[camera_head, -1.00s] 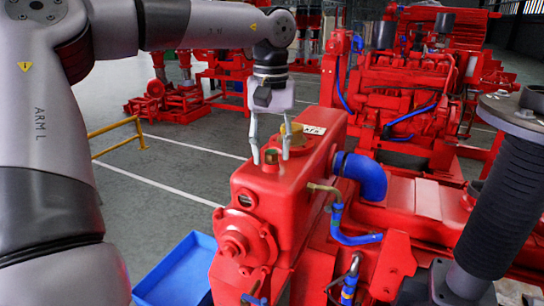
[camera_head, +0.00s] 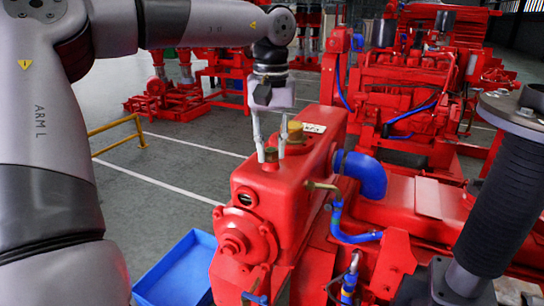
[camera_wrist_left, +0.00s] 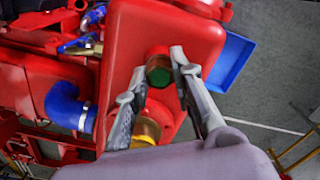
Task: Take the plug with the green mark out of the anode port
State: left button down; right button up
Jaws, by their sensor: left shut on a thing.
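The plug with the green mark (camera_wrist_left: 158,72) has a red-brown rim and a dark green top in the left wrist view. It sits on the flat top of the red tank (camera_head: 305,165), and in the head view it shows small and reddish (camera_head: 271,155). My left gripper (camera_head: 271,157) comes down from above and is shut on this plug, one finger on each side; its fingers also show in the left wrist view (camera_wrist_left: 155,75). The port under the plug is hidden. My right gripper is in neither view.
A brass cap (camera_head: 295,131) stands on the tank close behind the plug. A small white label (camera_head: 313,128) lies beyond it. A blue hose (camera_head: 362,174) leaves the tank's right side. A blue tray (camera_head: 178,272) is on the floor. A black ribbed pipe (camera_head: 500,170) stands at right.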

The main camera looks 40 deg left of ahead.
pick_arm(q)
jog(key=shift+p, duration=0.3)
dwell(0.5)
jog(key=n, duration=1.3)
jog(key=shift+n, duration=0.4)
jog(key=n, duration=0.6)
jog(key=shift+n, duration=0.4)
jog(key=n, duration=0.3)
jog(key=shift+r, duration=0.1)
